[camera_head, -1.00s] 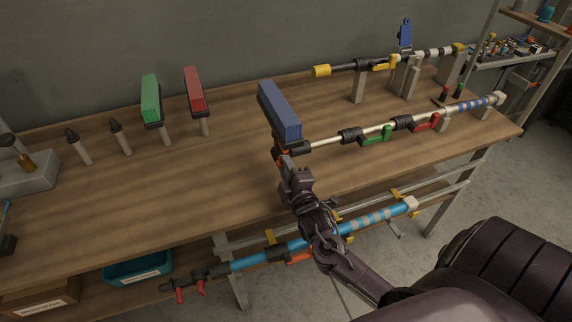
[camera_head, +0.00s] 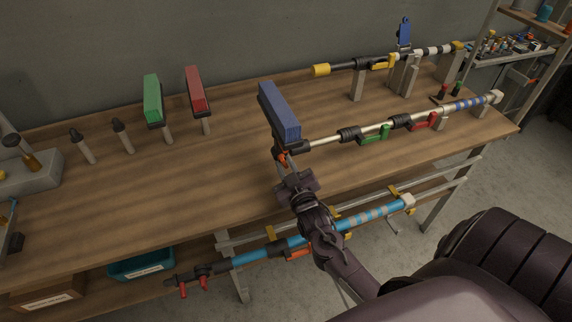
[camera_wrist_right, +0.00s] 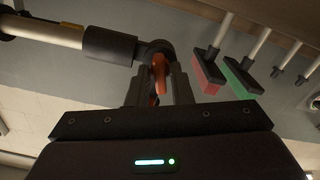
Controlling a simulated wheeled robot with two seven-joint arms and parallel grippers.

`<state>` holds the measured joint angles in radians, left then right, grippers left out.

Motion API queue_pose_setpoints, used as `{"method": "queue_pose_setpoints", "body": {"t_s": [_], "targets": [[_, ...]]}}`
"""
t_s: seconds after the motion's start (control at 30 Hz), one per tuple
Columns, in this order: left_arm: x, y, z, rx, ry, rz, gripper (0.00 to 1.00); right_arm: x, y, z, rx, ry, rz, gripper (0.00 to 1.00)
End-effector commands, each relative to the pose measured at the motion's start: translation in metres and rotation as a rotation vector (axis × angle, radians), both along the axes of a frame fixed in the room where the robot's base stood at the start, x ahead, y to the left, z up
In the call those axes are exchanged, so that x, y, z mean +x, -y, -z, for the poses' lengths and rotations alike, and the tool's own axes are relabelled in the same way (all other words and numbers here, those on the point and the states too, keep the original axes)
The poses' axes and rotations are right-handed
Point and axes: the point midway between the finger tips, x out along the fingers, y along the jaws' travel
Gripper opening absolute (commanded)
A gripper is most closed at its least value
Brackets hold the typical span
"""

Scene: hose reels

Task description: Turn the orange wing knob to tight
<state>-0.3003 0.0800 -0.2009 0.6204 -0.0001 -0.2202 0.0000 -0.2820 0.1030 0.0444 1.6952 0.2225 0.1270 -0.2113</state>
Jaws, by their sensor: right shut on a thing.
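The orange wing knob (camera_head: 281,157) sits at the joint below a blue brush head (camera_head: 280,112), at the left end of a pale pole. My right gripper (camera_head: 283,163) reaches up to it from below. In the right wrist view, the orange knob (camera_wrist_right: 159,73) is between the two fingers of my right gripper (camera_wrist_right: 160,88), which are shut on it. The black joint collar and the pole (camera_wrist_right: 60,34) run to the left there. The fingers hide part of the knob. My left gripper is not in view.
A green brush (camera_head: 153,99) and a red brush (camera_head: 197,90) stand on posts at the back left. Green (camera_head: 374,134) and red (camera_head: 422,122) clips are on the pole. A blue pole (camera_head: 280,248) hangs along the table's front. The wooden tabletop (camera_head: 220,160) between is mostly clear.

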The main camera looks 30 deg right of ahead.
Motion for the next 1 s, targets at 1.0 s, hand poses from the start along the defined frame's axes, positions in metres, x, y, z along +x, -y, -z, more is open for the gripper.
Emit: {"method": "queue_pose_setpoints", "body": {"t_s": [1.0], "targets": [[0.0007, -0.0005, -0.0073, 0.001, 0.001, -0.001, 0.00, -0.0007, -0.0001, 0.0021, 0.362, 0.082, 0.001, 0.00]]}}
